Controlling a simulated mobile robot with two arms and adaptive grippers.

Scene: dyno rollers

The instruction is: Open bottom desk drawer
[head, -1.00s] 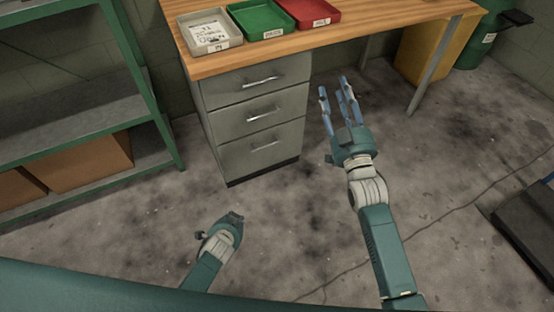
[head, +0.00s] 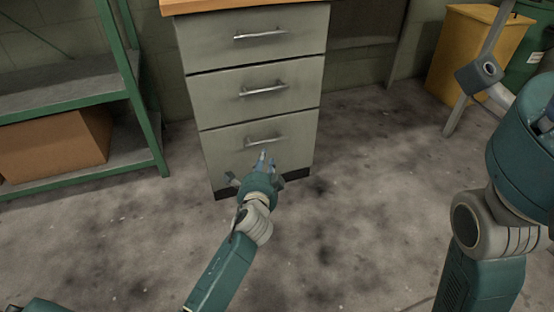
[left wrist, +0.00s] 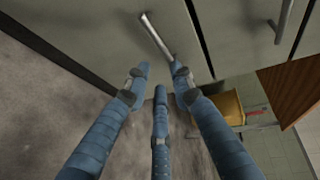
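The grey desk drawer unit (head: 190,100) has three drawers, all shut. The bottom drawer (head: 222,150) has a silver bar handle (head: 267,142). My left gripper (head: 264,160) is just in front of and below this handle. In the left wrist view, its three blue fingers (left wrist: 160,80) are spread apart with nothing between them. The bottom handle (left wrist: 157,37) lies just beyond the fingertips; I cannot tell whether they touch it.
A green metal shelf (head: 140,100) with a cardboard box (head: 55,145) stands left of the drawers. A yellow bin (head: 475,55) stands at the back right beyond the desk leg. The concrete floor (head: 360,180) in front of the drawers is open.

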